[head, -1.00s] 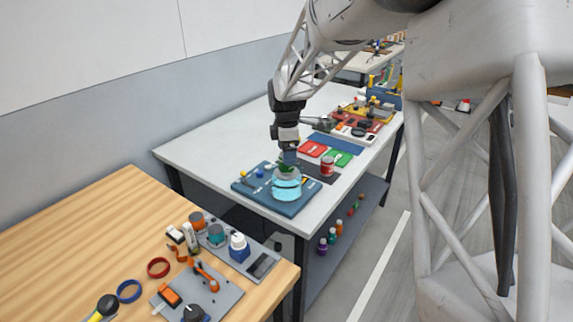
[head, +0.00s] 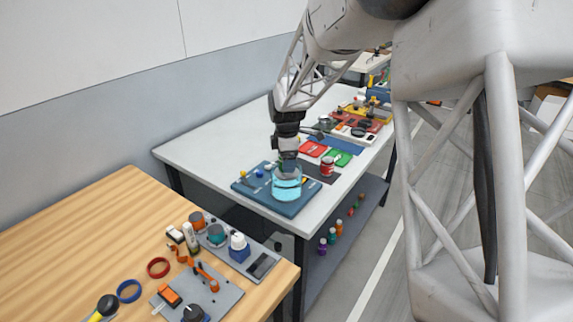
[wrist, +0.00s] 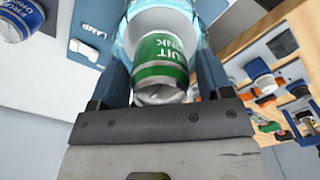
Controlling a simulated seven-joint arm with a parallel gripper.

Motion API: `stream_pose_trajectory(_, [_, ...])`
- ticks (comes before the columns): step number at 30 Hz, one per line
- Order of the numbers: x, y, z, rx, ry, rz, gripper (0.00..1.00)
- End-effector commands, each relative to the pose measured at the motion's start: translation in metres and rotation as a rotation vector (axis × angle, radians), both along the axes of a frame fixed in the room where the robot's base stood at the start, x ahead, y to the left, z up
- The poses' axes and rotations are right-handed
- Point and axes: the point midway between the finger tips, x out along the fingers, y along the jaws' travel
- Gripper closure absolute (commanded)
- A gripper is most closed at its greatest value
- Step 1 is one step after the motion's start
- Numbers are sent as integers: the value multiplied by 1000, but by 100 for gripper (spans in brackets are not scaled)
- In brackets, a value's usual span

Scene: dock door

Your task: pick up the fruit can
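The fruit can is green with white lettering reading in part "UIT" and "INK" (wrist: 160,52). It stands inside a clear cyan container (head: 287,188) on a blue board on the white table. In the wrist view the container's cyan wall (wrist: 205,12) shows around and beyond the can. My gripper (wrist: 162,72) has its two blue fingers on either side of the can, with a narrow gap at the right finger; it looks open. In the head view my gripper (head: 288,168) reaches down into the container's mouth and hides the can.
A blue board (head: 305,203) lies under the container. A red can (head: 327,167) stands to its right. Red (head: 313,149) and green (head: 340,159) panels lie behind. A wooden table (head: 90,225) with several small parts is nearer. White table surface at left is clear.

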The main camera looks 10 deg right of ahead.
Motion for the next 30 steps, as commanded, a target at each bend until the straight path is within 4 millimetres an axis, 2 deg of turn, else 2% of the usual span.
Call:
stream_pose_trajectory(1, [0,0,0,0,0,0,35])
stream_pose_trajectory(9, [0,0,0,0,0,0,77])
stream_pose_trajectory(22, [0,0,7,0,-2,0,78])
stream_pose_trajectory(30, [1,0,35,0,-3,0,78])
